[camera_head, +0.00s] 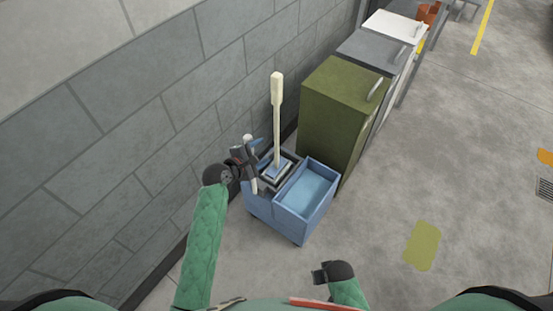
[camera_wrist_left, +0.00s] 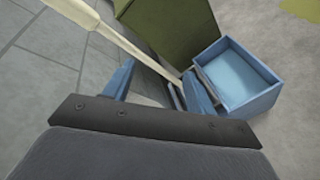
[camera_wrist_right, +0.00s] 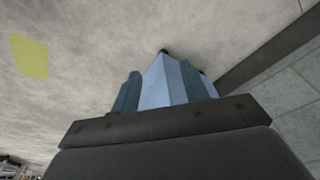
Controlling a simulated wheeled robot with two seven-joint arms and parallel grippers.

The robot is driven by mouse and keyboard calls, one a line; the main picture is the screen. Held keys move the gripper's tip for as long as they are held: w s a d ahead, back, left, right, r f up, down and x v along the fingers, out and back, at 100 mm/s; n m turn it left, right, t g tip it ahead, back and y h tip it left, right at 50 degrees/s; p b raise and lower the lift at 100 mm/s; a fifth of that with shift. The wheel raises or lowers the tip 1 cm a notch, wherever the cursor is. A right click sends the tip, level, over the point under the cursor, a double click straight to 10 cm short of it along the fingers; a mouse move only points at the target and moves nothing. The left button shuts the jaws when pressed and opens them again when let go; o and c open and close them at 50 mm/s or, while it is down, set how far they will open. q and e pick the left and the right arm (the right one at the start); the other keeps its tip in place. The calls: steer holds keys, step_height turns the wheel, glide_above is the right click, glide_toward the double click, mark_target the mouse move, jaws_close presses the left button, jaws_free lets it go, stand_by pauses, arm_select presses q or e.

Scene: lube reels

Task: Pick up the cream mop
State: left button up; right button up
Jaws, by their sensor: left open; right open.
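The cream mop (camera_head: 276,118) stands nearly upright in the blue mop cart (camera_head: 282,221), its lower end at the dark wringer part. Its long pale handle also shows in the left wrist view (camera_wrist_left: 128,44), running slantwise past and between the finger directions. My left gripper (camera_head: 250,154) is open beside the handle, just left of it in the head view; I see no clear contact. Its blue fingers (camera_wrist_left: 158,84) show apart. My right gripper (camera_head: 318,273) is open and empty, low in front of the cart. The mop's head is hidden in the cart.
A grey block wall (camera_head: 150,110) runs close along the left. A green cabinet (camera_head: 339,105) stands right behind the cart, with grey and white cabinets (camera_head: 396,26) farther on. The floor to the right is clear.

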mark_target(274, 88)
arm_select(q)
steer(key=w+r+n+t, duration=0.1)
steer(key=w+r+n, duration=0.2)
steer(key=w+r, duration=0.1)
steer(key=w+d+r+n+t+h+p, duration=0.1)
steer(key=w+r+n, duration=0.3)
steer(key=w+d+r+n+t+h+p, duration=0.1)
steer(key=w+r+n, duration=0.3)
steer(key=w+r, duration=0.1)
steer(key=shift+d+r+t, duration=0.1)
steer(key=shift+d+t, duration=0.15)
steer(key=shift+t, duration=0.15)
steer(key=shift+w+d+r+p, duration=0.1)
steer(key=shift+w+d+p, duration=0.3)
steer(key=shift+w, duration=0.15)
steer(key=shift+w+d, duration=0.4)
steer(key=shift+w, duration=0.15)
steer(key=p+x, duration=0.1)
steer(key=x, duration=0.2)
steer(key=shift+w+d+p, duration=0.1)
steer(key=shift+w+p, duration=0.25)
steer(key=shift+w, duration=0.1)
steer(key=shift+w+d+f, duration=0.3)
steer(key=shift+w+d, duration=0.05)
steer(key=shift+w, duration=0.1)
arm_select(e)
steer(key=s+d+f, duration=0.2)
steer(key=s+f, duration=0.3)
steer(key=f, duration=0.7)
steer(key=shift+g+h, duration=0.3)
